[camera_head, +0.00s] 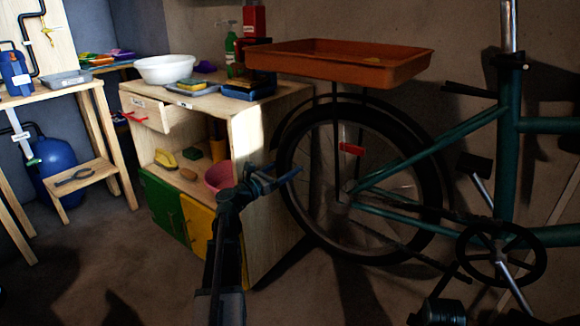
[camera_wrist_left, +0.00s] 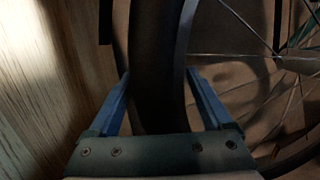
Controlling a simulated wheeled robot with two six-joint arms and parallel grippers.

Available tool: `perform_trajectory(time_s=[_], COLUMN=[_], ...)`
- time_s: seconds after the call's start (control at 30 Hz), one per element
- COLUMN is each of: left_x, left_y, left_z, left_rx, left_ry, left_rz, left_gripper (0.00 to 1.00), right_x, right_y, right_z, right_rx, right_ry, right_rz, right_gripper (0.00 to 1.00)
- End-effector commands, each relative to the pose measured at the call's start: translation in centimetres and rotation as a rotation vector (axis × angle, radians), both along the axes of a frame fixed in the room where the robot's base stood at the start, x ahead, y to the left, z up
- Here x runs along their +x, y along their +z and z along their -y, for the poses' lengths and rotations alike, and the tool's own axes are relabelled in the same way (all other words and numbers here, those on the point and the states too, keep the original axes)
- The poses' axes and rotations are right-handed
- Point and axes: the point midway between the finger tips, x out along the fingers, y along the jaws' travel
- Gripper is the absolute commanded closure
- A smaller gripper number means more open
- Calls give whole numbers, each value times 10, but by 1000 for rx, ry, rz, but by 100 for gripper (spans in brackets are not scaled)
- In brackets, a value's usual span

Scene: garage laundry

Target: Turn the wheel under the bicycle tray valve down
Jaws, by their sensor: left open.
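The dark bicycle wheel (camera_head: 287,190) stands upright below the orange-brown tray (camera_head: 335,75), and its spokes show around the hub. A small red piece (camera_head: 351,149), perhaps the valve handle, shows in front of the spokes under the tray. My left gripper (camera_head: 284,174) is open at the left side of the wheel, near hub height. In the left wrist view, its two blue fingers (camera_wrist_left: 158,76) lie on either side of the dark tyre (camera_wrist_left: 157,60). Whether either finger touches the tyre cannot be told.
A wooden cabinet (camera_head: 262,125) with an open drawer and green and yellow doors stands close left of the wheel. A white basin (camera_head: 166,69) sits on it. The green bicycle frame (camera_head: 508,150) fills the right. Open floor lies in front.

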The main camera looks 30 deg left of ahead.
Motion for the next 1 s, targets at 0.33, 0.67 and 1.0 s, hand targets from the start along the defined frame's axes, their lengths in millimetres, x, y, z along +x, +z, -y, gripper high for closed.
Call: perform_trajectory(time_s=[0.33, 0.67, 1.0], left_x=[-75, -112, -116], left_y=[-13, -19, -19], left_z=[-20, -31, -33], left_rx=[0, 1, 0], left_ry=[5, 2, 1], left_rz=[-1, -1, -1], left_gripper=[16, 16, 16], right_x=[0, 0, 0], right_y=[-13, -18, -19], right_z=[0, 0, 0], right_rx=[0, 0, 0], right_ry=[0, 0, 0], right_rz=[1, 1, 1], right_gripper=[50, 50, 50])
